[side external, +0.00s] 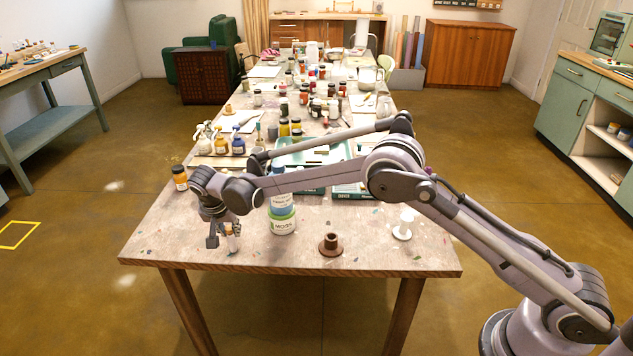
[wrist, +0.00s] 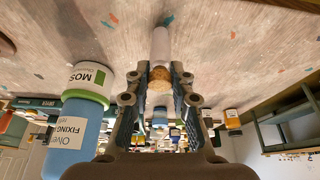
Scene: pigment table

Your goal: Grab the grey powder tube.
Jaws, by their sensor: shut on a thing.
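The grey powder tube (side external: 233,240) is a small, pale upright tube near the table's front left edge. In the wrist view, it shows as a pale tube (wrist: 161,42) with a cork-coloured end (wrist: 160,79) between the fingers. My gripper (side external: 225,238) is shut on it, one finger on each side, and it also shows in the wrist view (wrist: 160,72). The tube's powder is too small to make out. I cannot tell whether its bottom touches the table.
A green-and-white MOSS jar (side external: 283,222) with a blue container (side external: 281,202) on top stands just right of my gripper. A brown spool-shaped stand (side external: 330,245) and a white one (side external: 403,227) are farther right. Bottles crowd the table behind. The front left corner is clear.

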